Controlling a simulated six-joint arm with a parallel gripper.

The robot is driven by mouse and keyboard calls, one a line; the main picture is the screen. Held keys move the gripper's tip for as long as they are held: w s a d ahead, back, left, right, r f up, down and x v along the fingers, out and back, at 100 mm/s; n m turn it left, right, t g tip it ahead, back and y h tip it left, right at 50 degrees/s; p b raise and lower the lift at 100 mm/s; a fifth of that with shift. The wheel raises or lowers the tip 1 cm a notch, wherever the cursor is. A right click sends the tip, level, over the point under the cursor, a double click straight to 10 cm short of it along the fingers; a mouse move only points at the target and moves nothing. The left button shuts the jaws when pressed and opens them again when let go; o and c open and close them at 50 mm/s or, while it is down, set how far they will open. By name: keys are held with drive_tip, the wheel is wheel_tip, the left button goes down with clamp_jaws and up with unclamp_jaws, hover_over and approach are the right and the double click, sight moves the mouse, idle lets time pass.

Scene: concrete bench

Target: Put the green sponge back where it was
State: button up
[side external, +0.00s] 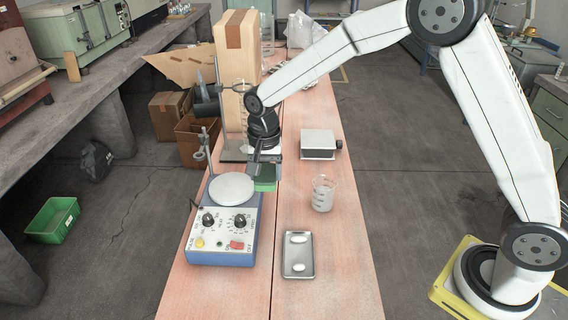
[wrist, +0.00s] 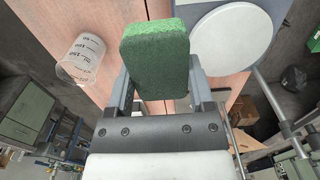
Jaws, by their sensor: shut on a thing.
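The green sponge (wrist: 155,62) is held between the two fingers of my gripper (wrist: 160,90) in the wrist view. In the side view the sponge (side external: 265,179) shows below my gripper (side external: 265,163), just right of the hotplate's round white plate (side external: 232,188). My gripper is shut on it and points down. The arm partly hides the sponge's top, and I cannot tell whether its underside touches the bench.
A blue hotplate stirrer (side external: 222,252) stands left of the sponge. A glass beaker (side external: 323,193) is to the right, also in the wrist view (wrist: 82,58). A metal tray (side external: 298,270) with white pieces lies in front. A small box (side external: 318,144) and tall carton (side external: 238,70) stand behind.

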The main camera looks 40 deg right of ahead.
hover_over(345, 242)
wheel_tip(345, 242, down, 4)
drive_tip(key=shift+f, duration=0.15)
drive_tip(key=shift+f, duration=2.15)
drive_tip(key=shift+f, duration=0.15)
drive_tip(key=shift+f, duration=1.6)
drive_tip(key=shift+f, duration=0.15)
drive_tip(key=o, duration=1.1)
